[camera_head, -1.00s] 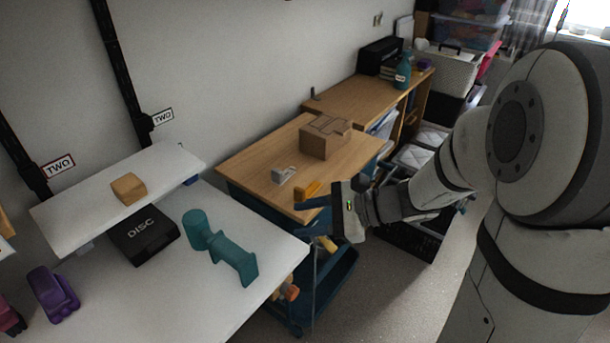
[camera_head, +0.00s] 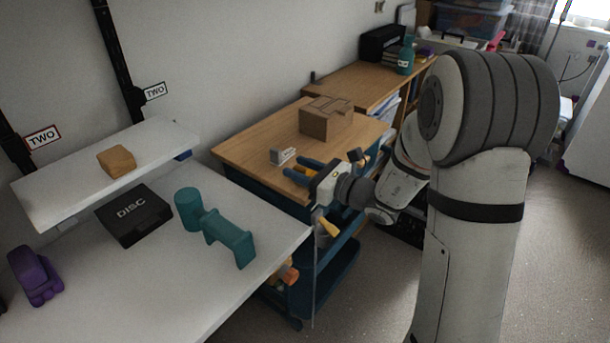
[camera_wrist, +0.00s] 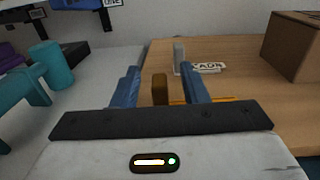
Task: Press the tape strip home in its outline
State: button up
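My gripper (camera_head: 303,170) is at the front edge of the wooden-topped cart, over or just in front of it. Its two blue fingers are apart in the wrist view (camera_wrist: 160,82). A small brown-yellow block (camera_wrist: 160,89) stands between the fingers in that view, with a gap on each side. No tape strip is clearly identifiable.
A small grey item with a label (camera_head: 282,156) stands beyond the fingers. A cardboard box (camera_head: 326,121) is on the wooden top (camera_head: 245,149). The white table at left holds a teal tool (camera_head: 229,238) and a black DISC box (camera_head: 133,214).

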jog(key=shift+w+a, duration=0.3)
jog(key=shift+a, duration=0.15)
grip_shut()
